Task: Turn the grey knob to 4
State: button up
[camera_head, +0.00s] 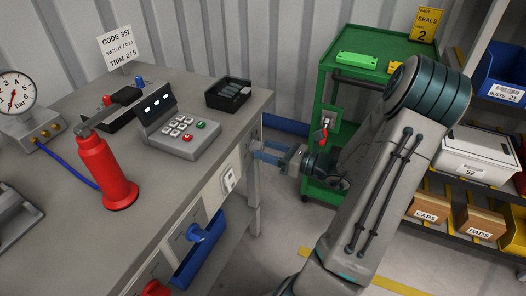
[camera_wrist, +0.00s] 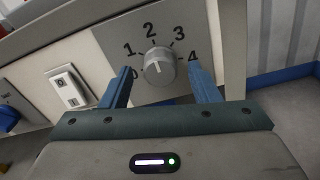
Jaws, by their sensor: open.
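The grey knob (camera_wrist: 159,66) sits on a grey plate (camera_wrist: 118,38) marked 0 to 4 around it in the wrist view. A small pale mark shows on its face, too small to read surely against the numbers. The 4 is at its right and the 0 at its left, partly behind a finger. My gripper (camera_wrist: 160,70) is open, with one blue finger on each side of the knob and a gap on both sides. In the head view my gripper (camera_head: 256,151) reaches the bench's front panel near its right end; the knob cannot be made out there.
A white switch plate (camera_wrist: 67,88) is left of the knob plate. A blue knob (camera_head: 203,233) and a blue drawer (camera_head: 196,262) are farther along the bench front. A red extinguisher-like cylinder (camera_head: 103,172) and a keypad (camera_head: 181,128) stand on top. A green cart (camera_head: 375,45) stands behind my arm.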

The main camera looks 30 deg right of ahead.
jog(key=shift+x, duration=0.9)
jog(key=shift+c, duration=0.2)
jog(key=c, duration=0.9)
